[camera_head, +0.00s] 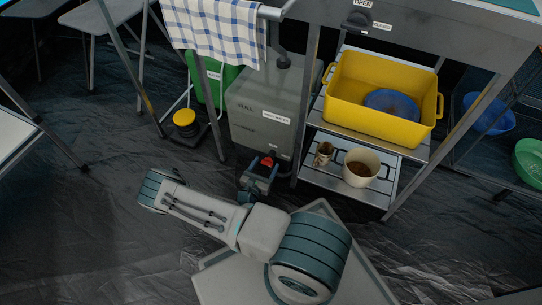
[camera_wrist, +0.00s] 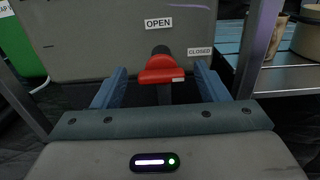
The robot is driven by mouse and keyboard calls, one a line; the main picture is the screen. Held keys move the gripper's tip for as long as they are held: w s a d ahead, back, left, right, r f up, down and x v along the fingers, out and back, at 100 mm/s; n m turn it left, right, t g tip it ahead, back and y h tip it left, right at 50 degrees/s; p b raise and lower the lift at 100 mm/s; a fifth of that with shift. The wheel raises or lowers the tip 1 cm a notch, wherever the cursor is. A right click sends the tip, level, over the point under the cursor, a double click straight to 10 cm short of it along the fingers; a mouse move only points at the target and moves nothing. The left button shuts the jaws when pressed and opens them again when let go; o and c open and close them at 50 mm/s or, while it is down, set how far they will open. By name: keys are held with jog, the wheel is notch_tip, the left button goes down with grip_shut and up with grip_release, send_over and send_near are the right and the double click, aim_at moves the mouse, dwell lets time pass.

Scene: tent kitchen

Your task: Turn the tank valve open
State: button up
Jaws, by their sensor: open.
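The grey tank (camera_head: 258,105) stands under the metal table frame, and its front face fills the upper part of the wrist view (camera_wrist: 95,45). Its valve has a red handle (camera_wrist: 161,69) with a black part behind it; the handle also shows small in the head view (camera_head: 267,161). An OPEN label (camera_wrist: 158,22) is above the handle and a CLOSED label (camera_wrist: 200,51) is to its upper right. My gripper (camera_head: 258,180) is open in front of the tank. In the wrist view its blue fingers are on either side of the handle, with gaps visible on both sides.
A metal table leg (camera_wrist: 262,45) stands close to the right of my gripper. Shelves beside it hold a yellow tub (camera_head: 375,112), a white pot (camera_head: 361,167) and a small cup (camera_head: 323,153). A green container (camera_head: 205,80) is left of the tank.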

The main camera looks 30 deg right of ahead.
aim_at(269, 160)
jog(key=shift+x, duration=1.75)
jog(key=c, duration=1)
